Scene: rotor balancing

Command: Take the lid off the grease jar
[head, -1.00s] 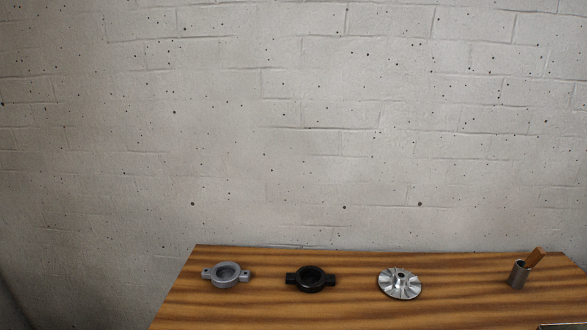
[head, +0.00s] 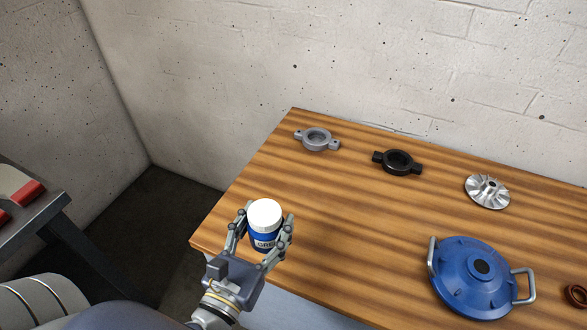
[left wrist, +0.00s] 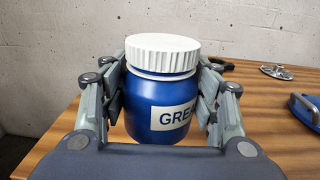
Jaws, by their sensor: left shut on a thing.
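The grease jar (head: 263,239) is blue with a pale label, and its white ribbed lid (head: 265,215) sits on top. My left gripper (head: 263,232) is shut on the jar's body, with a finger on each side, near the table's left front edge. In the left wrist view the jar (left wrist: 152,112) stands upright between the fingers, with the lid (left wrist: 163,52) above them and clear of them. I cannot tell whether the jar's base touches the table. My right gripper is not in view.
On the wooden table (head: 345,220) are a grey flanged ring (head: 317,139), a black flanged ring (head: 398,162), a silver impeller (head: 487,191) and a blue housing with handles (head: 472,276). A brown ring (head: 575,295) is at the right edge. The table's middle is clear.

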